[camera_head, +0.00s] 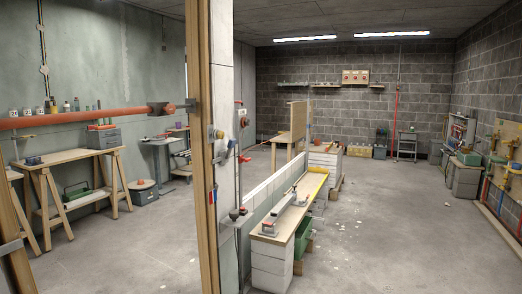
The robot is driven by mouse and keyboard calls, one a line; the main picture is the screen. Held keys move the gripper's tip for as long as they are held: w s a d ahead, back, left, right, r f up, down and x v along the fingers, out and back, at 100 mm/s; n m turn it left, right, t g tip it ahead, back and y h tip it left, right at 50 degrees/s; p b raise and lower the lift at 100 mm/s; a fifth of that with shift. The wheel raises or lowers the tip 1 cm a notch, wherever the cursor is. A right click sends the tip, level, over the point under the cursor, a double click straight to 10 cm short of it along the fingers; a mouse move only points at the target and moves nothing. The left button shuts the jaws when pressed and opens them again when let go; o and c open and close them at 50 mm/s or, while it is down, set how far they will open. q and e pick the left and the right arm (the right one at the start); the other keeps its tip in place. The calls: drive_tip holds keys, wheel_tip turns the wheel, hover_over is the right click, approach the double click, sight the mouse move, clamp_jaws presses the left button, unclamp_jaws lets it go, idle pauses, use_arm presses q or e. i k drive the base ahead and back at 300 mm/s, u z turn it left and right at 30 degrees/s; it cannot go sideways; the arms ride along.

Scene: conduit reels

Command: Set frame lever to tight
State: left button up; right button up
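No lever can be made out for certain as the frame lever, and its setting cannot be read. An upright wooden frame post (200,220) stands close in front, left of centre. A long orange-red bar (85,119) runs from the left edge towards it. A small fitting with a pale knob (214,133) shows just right of the post. Neither of my grippers is in view.
A low block wall with a wooden top (288,205) carries a grey and red tool (276,216) right of the post. A trestle table (75,155) stands at left. Board-mounted pipes (488,190) line the right. The right-hand floor (395,215) is mostly clear.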

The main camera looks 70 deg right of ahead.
sight(233, 142)
drive_tip(key=z, duration=2.55)
drive_tip(key=i, duration=2.7)
drive_tip(key=u, duration=0.7)
